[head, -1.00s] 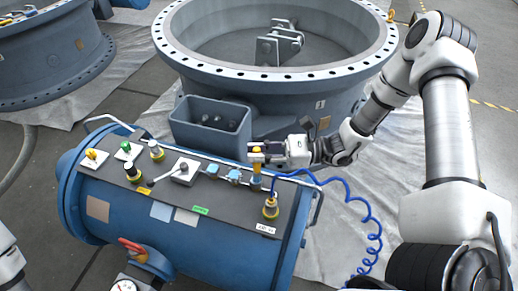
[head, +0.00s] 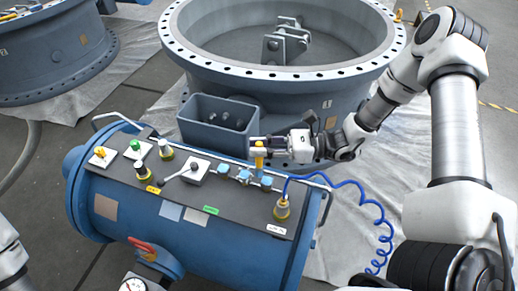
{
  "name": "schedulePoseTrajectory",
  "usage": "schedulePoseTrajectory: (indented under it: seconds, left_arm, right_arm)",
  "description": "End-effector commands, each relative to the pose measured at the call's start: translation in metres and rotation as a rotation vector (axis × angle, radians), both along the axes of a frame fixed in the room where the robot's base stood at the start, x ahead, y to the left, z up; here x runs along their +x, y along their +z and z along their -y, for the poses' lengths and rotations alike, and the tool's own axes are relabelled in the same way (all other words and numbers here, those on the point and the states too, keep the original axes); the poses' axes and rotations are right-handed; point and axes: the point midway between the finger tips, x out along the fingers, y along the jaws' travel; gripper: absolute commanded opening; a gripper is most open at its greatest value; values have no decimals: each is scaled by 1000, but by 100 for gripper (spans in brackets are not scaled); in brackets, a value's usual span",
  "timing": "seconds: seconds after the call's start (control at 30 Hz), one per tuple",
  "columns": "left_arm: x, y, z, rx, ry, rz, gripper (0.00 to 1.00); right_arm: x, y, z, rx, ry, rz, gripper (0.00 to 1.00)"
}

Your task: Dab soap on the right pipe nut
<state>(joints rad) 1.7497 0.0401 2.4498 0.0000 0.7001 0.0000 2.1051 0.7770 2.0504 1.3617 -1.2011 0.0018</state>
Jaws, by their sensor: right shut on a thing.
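The pipe run on the blue tank's sloping dark panel carries several light-blue nuts. The right pipe nut (head: 266,182) is at its right end, partly under the tool. My right gripper (head: 263,142) is shut on a small yellow-orange tool (head: 260,151), which it holds upright just above that nut. I take this tool for the soap dauber. Whether its lower end touches the nut is too small to tell, and no soap can be made out. My left gripper is out of view; only part of my left arm shows at the lower left edge.
The blue tank (head: 200,232) has a lever (head: 181,178), knobs and a fitting (head: 282,207) with a coiled blue hose (head: 372,205). A grey open box (head: 190,131) and a large flanged valve ring (head: 177,50) stand behind. A red-handled valve (head: 143,246) is at the front.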

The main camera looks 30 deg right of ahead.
Motion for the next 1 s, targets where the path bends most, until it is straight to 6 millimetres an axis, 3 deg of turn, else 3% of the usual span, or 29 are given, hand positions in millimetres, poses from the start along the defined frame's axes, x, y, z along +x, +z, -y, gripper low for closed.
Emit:
schedulePoseTrajectory:
  seconds: [0.03,0.6,1.0]
  left_arm:
    - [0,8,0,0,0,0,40]
    - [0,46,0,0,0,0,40]
    - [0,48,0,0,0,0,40]
  right_arm:
    - [0,10,1,1,0,2,0]
    - [2,59,5,1,11,2,0]
    - [2,62,6,1,12,0,0]
